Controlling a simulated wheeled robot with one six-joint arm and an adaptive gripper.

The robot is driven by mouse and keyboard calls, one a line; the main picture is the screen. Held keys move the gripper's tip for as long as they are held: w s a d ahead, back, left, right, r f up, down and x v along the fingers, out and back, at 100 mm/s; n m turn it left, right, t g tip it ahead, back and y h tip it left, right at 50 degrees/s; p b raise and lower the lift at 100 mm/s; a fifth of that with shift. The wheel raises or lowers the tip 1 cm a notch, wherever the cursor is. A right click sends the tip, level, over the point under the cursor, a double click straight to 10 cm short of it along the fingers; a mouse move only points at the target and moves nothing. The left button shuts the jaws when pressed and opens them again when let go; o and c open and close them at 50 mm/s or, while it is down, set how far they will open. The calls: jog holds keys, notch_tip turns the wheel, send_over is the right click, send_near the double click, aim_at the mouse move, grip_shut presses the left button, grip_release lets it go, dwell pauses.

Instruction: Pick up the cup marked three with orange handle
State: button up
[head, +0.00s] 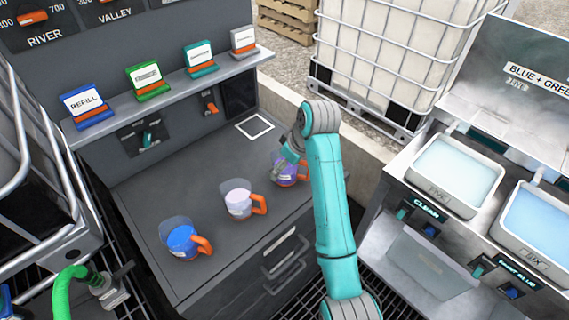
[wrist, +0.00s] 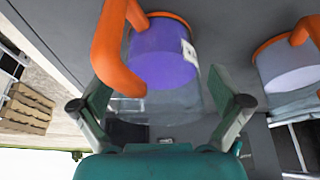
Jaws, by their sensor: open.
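Three clear cups with orange handles stand upright on the grey counter (head: 150,205). The purple-filled cup (head: 287,180) is the farthest right in the head view. The pale cup (head: 238,200) is in the middle, and the blue cup (head: 183,243) is nearest. My gripper (head: 284,163) is open at the purple cup. In the wrist view the purple cup (wrist: 165,60) shows between and beyond the open fingers (wrist: 160,105), its handle by the left finger. Whether a finger touches it, I cannot tell. A white label shows on its side, its mark unreadable.
A shelf (head: 165,88) with coloured tags, one reading REFILL, runs behind the counter. A white square outline (head: 255,126) marks bare counter at the back right. Basins (head: 455,175) stand on a bench at right, and a caged tank (head: 390,50) stands behind.

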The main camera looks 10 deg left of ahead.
jog(key=shift+f, duration=0.1)
jog(key=shift+c, duration=0.2)
jog(key=c, duration=1.4)
